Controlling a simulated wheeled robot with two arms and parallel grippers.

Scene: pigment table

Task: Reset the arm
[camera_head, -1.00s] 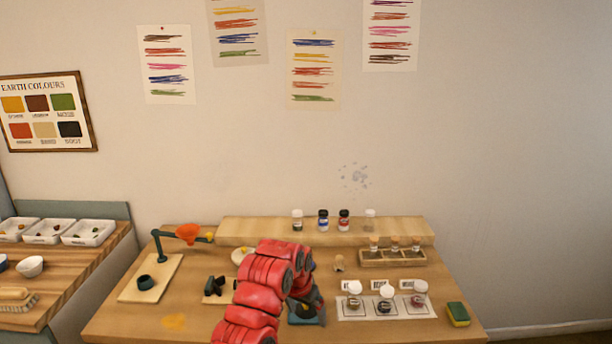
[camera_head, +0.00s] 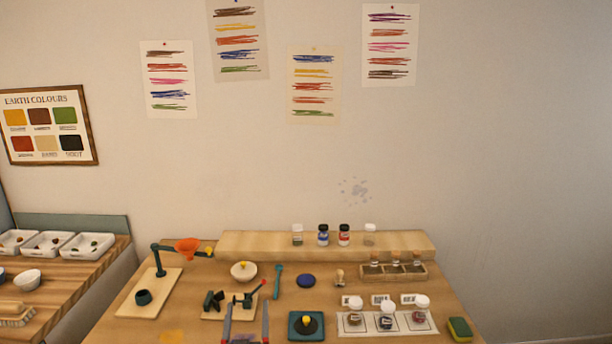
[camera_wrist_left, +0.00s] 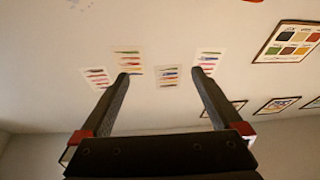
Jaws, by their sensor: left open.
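My left gripper (camera_head: 247,306) shows at the bottom of the head view, its two fingers pointing up the picture in front of the table's near middle. It is open, and I see nothing between the fingers. In the left wrist view the gripper (camera_wrist_left: 160,76) also has its fingers wide apart and empty, facing the wall with the colour sheets. My right gripper is not in view.
Several bottles stand on the back shelf (camera_head: 270,243).

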